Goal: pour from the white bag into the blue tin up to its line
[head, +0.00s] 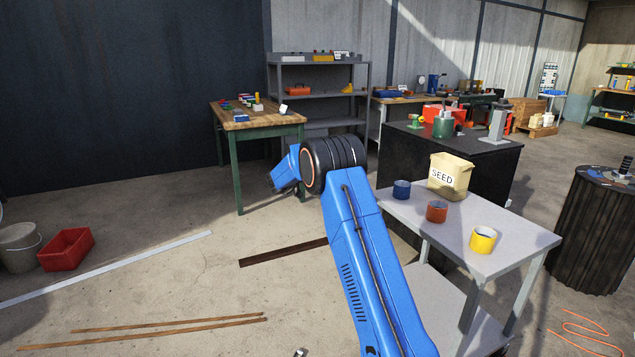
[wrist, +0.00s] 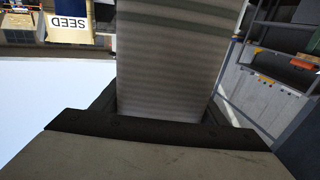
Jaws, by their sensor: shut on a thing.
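The blue tin (head: 402,190) stands upright on the grey table near its back left corner; its line and contents are too small to see. In the wrist view, my gripper (wrist: 160,112) is shut on a pale, grey-striped thing that looks like the white bag (wrist: 175,60). The bag fills the middle of that view, and its mouth is out of frame. In the head view, my blue arm hides the gripper and the bag, so their distance from the tin cannot be told.
A tan SEED bag (head: 450,177) stands on the table (head: 462,240) just right of the blue tin; it also shows upside down in the wrist view (wrist: 70,22).

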